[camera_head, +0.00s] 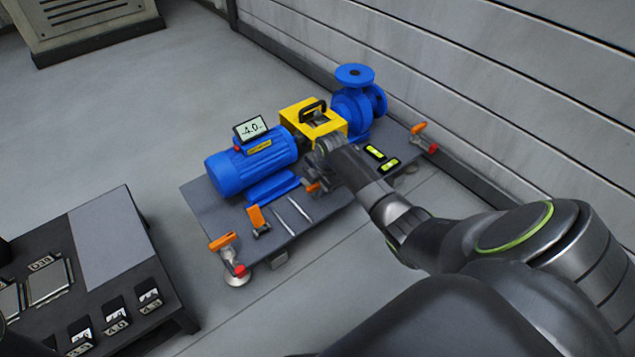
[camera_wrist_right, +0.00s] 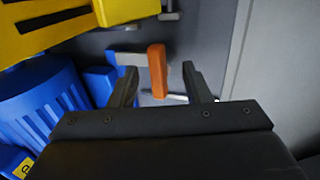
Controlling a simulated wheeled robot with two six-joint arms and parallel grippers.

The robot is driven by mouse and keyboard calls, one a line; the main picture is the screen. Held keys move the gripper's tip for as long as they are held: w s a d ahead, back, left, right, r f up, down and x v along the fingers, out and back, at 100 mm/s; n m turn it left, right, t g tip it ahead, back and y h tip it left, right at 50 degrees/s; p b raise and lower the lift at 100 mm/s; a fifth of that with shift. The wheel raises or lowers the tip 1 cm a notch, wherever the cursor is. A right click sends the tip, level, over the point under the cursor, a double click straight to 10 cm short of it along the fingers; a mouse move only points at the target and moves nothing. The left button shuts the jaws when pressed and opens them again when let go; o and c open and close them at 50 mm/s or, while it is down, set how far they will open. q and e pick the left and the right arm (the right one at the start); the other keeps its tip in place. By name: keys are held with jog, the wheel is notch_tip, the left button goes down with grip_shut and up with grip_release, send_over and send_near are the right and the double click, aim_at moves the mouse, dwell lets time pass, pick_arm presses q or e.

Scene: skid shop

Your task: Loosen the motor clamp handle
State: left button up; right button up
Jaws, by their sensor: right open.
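The blue motor (camera_head: 252,163) lies on the dark skid plate (camera_head: 215,209). One orange clamp handle (camera_head: 313,187) is at its front side near the yellow coupling guard, partly hidden by my right gripper (camera_head: 318,176). In the right wrist view this orange handle (camera_wrist_right: 157,72) stands between the two open fingers of my right gripper (camera_wrist_right: 161,82), with visible room toward the right finger. A second orange clamp handle (camera_head: 256,217) stands near the motor's other end. My left gripper is not in view.
The yellow guard (camera_head: 312,121) and blue pump (camera_head: 354,103) are behind my right gripper. A display reading -4.0 (camera_head: 250,128) sits on the motor. Two thin metal rods (camera_head: 299,210) and green levels (camera_head: 375,152) lie on the plate. A dark table (camera_head: 120,240) is at lower left.

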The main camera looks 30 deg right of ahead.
jog(key=shift+c, duration=0.2)
jog(key=c, duration=0.9)
jog(key=shift+n+y, duration=0.3)
jog(key=shift+n, duration=1.1)
jog(key=shift+a+n+g+y, duration=0.15)
jog(key=shift+n+y, duration=0.15)
jog(key=shift+n, duration=0.45)
jog(key=shift+n+g+y, duration=0.15)
jog(key=shift+n+y, duration=0.15)
jog(key=shift+n, duration=0.45)
